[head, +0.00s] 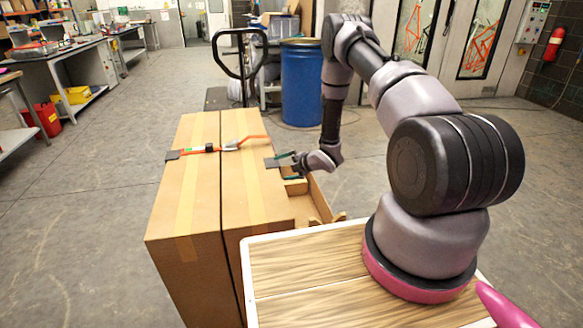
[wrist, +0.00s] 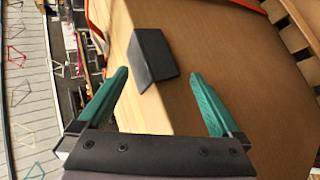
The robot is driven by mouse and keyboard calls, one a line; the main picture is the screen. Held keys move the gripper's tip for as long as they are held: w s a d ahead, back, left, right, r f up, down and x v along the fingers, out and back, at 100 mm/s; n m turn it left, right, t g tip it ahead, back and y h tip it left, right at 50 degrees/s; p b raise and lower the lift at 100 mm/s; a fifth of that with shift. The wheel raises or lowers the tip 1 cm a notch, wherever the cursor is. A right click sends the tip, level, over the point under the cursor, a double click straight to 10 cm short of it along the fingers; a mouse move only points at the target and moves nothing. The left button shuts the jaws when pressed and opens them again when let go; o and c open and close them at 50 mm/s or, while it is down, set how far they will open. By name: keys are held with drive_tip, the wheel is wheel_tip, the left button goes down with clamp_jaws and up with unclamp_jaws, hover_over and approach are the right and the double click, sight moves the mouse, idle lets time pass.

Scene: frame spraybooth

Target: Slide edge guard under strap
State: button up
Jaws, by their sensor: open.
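In the wrist view this folded guard (wrist: 151,57) lies just beyond and between my fingertips. My gripper (head: 287,166) has its teal fingers spread and holds nothing; they also show in the wrist view (wrist: 160,73). Another dark guard (head: 172,155) is at the left box edge, at the strap's end.
The tall boxes (head: 190,215) stand side by side with a narrow gap. Wooden pallet parts (head: 318,200) lie low to their right. A blue drum (head: 302,85) and a pallet jack handle (head: 240,50) stand behind. Open floor lies to the left.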

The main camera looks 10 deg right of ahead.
drive_tip(key=shift+w+a+f, duration=0.25)
drive_tip(key=shift+w+a, duration=0.05)
drive_tip(key=shift+w, duration=0.1)
drive_tip(key=c, duration=1.4)
drive_tip(key=o, duration=0.5)
drive_tip(key=shift+c, duration=0.8)
drive_tip(key=w, duration=1)
